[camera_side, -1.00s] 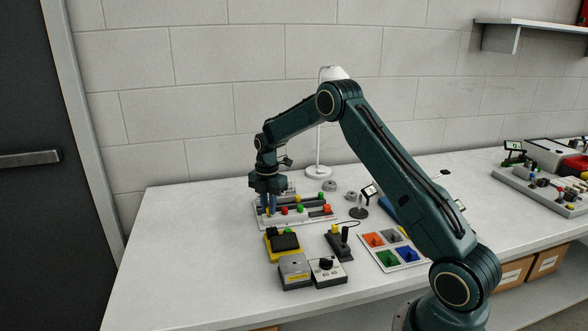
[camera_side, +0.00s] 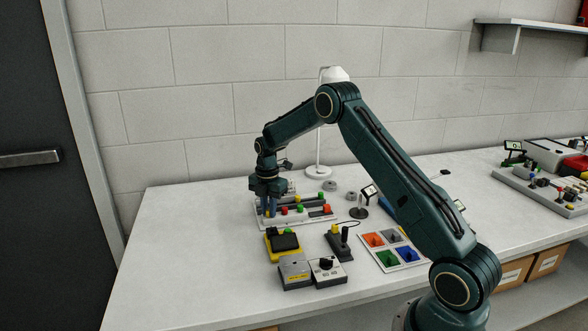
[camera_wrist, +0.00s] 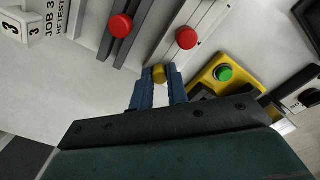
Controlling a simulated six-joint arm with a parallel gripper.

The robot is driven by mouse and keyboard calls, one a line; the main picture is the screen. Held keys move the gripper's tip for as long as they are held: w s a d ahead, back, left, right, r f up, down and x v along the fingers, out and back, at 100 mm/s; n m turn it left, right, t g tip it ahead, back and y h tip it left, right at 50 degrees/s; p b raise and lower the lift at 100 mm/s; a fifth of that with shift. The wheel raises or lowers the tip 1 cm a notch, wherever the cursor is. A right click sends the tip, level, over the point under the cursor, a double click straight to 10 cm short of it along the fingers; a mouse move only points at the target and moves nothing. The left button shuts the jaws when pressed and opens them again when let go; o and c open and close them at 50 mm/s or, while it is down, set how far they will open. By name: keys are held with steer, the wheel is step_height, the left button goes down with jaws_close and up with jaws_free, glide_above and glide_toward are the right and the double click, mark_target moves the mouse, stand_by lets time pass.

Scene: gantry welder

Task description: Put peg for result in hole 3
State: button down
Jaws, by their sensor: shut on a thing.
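My gripper (camera_side: 268,210) is at the left end of the peg board (camera_side: 296,221), with its fingers pointing down. In the wrist view its blue fingers (camera_wrist: 159,88) are shut on a yellow peg (camera_wrist: 159,74); only the rounded top shows between the fingertips. The peg is at the end of a grey rail (camera_wrist: 172,50); I cannot tell how deep it sits. A red peg (camera_wrist: 186,38) stands further along that rail, and another red peg (camera_wrist: 120,25) is on the neighbouring rail. The holes and their numbers are not readable.
A sign block (camera_wrist: 40,22) reads "JOB 3 RETEST". A yellow box with a green button (camera_wrist: 224,73) is close to the right of the fingers. The table's left is clear.

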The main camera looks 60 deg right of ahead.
steer(key=shift+f, duration=0.15)
steer(key=c, duration=1.3)
jaws_free()
step_height(320, 180, up, 14)
